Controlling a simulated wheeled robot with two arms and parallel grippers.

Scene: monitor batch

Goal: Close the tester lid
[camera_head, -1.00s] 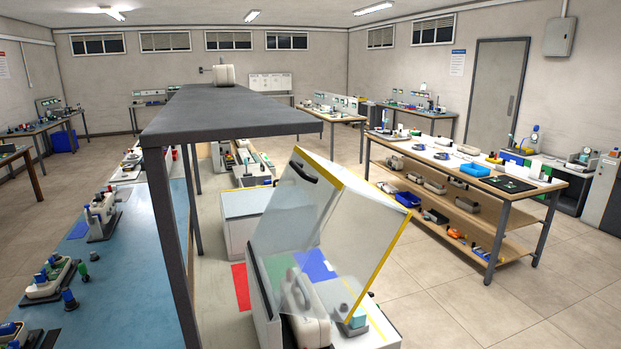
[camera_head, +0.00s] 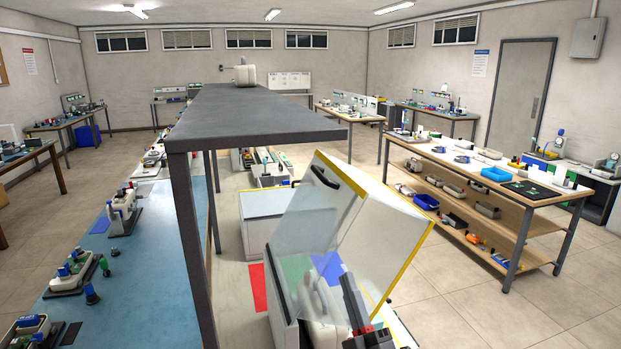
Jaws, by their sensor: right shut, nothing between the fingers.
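The tester (camera_head: 283,305) is a light box low in the centre, with its clear lid (camera_head: 385,245) raised and tilted open. The lid has yellow edges and a dark handle (camera_head: 325,177) on its upper left part. My right gripper (camera_head: 349,282) rises from the bottom edge, dark grey with red parts. It is shut and empty, close to the lower part of the lid; I cannot tell whether it touches the lid. It hides part of the tester's inside, where a pale device (camera_head: 315,295) shows through the clear panel. My left gripper is not in view.
A tall dark shelf (camera_head: 250,125) on posts stands just left of the tester, over a blue bench (camera_head: 155,265) with small devices. A wooden workbench (camera_head: 480,175) with trays stands to the right. The floor between it and the tester is clear.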

